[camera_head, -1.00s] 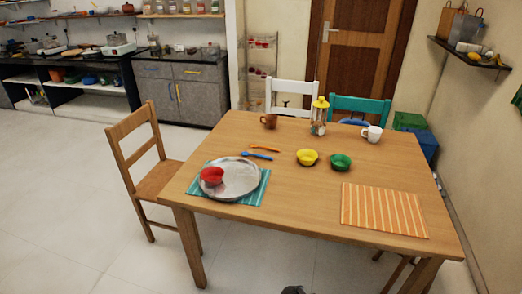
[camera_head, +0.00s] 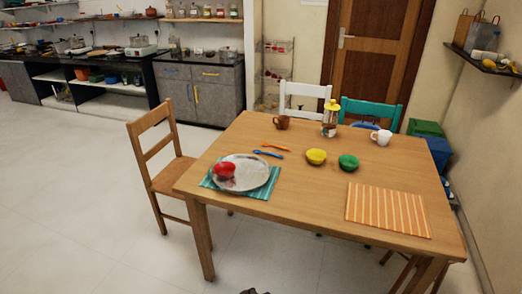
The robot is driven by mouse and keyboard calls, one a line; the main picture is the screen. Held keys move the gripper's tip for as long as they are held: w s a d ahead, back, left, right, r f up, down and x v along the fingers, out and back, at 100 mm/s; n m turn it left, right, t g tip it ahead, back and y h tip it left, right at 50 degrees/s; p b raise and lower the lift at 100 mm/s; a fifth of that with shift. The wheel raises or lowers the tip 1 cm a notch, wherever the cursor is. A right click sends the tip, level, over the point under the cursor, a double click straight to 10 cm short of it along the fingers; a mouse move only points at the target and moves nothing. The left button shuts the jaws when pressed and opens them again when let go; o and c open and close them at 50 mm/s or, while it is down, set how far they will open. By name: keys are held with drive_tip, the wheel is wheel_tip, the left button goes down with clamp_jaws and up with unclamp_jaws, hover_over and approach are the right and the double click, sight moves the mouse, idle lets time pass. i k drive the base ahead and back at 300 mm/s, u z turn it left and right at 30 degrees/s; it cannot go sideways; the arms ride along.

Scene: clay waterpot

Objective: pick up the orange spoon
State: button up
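The orange spoon (camera_head: 275,147) lies flat on the wooden table (camera_head: 300,190), left of the middle. A blue spoon (camera_head: 268,154) lies just in front of it, close beside it. My gripper's fingers do not show. Only a small dark piece, perhaps part of my arm, shows at the bottom edge, well short of the table, and I cannot tell which part it is.
A metal plate with a red bowl (camera_head: 225,170) sits on a teal mat (camera_head: 262,190) in front of the spoons. A yellow bowl (camera_head: 316,157) and green bowl (camera_head: 348,163) are to the right. A wooden chair (camera_head: 160,165) stands left. The floor in front is clear.

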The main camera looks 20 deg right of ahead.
sight(265, 145)
drive_tip(key=z, duration=0.9)
drive_tip(key=k, duration=0.15)
drive_tip(key=u, duration=2.6)
drive_tip(key=i, duration=0.5)
drive_tip(key=z, duration=0.3)
drive_tip(key=i, duration=1.5)
drive_tip(key=z, duration=1.2)
drive_tip(key=i, duration=1.05)
drive_tip(key=z, duration=0.55)
